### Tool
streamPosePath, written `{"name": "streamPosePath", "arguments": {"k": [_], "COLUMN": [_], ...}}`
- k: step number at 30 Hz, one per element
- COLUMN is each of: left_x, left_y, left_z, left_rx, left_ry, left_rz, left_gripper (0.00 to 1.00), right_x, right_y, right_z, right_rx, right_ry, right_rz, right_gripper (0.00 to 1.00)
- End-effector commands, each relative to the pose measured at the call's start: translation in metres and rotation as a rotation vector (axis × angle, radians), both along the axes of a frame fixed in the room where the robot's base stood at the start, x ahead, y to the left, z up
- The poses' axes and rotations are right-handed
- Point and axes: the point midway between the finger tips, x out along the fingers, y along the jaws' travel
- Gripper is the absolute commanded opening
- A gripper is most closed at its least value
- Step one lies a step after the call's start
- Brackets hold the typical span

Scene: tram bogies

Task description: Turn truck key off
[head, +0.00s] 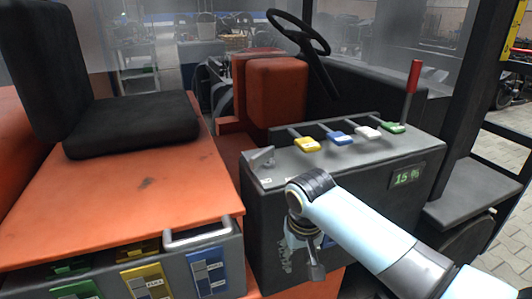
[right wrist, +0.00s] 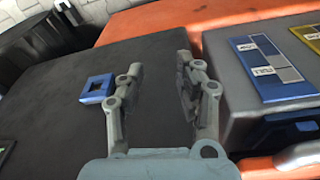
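The grey truck console (head: 350,170) stands in the middle of the head view. My right gripper (head: 312,262) hangs in front of its front face. In the right wrist view the gripper (right wrist: 160,68) is open, with nothing between its fingers. A blue square piece with a dark centre (right wrist: 97,88) sits on the dark face, left of the fingers and apart from them. I cannot tell whether it is the key switch. A small grey lever-like piece (head: 262,157) is on the console's top left corner. No key is clearly recognisable. My left gripper is not in view.
Yellow (head: 307,144), blue (head: 340,138), white (head: 367,132) and green (head: 393,127) levers line the console top, with a red-handled lever (head: 412,85) behind. A display (head: 407,176) reads 15 %. The seat (head: 130,122) and labelled panels (head: 208,270) are left; a steering wheel (head: 298,32) is behind.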

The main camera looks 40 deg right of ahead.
Motion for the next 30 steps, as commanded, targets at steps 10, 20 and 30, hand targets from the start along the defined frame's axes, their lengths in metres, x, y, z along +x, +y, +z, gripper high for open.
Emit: {"name": "streamPosePath", "arguments": {"k": [10,20,30], "left_x": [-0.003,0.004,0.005], "left_y": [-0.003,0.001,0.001], "left_z": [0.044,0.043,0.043], "left_rx": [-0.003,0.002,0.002], "left_ry": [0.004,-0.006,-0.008], "left_rz": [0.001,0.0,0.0], "left_gripper": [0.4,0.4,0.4], "right_x": [0.049,0.12,0.179], "right_y": [-0.003,-0.024,-0.044], "right_z": [0.155,0.199,0.272], "right_rx": [0.024,0.074,0.139], "right_ry": [-0.012,0.031,0.091], "right_rz": [-0.186,-0.475,-0.8], "right_gripper": [0.35,0.35,0.35]}}
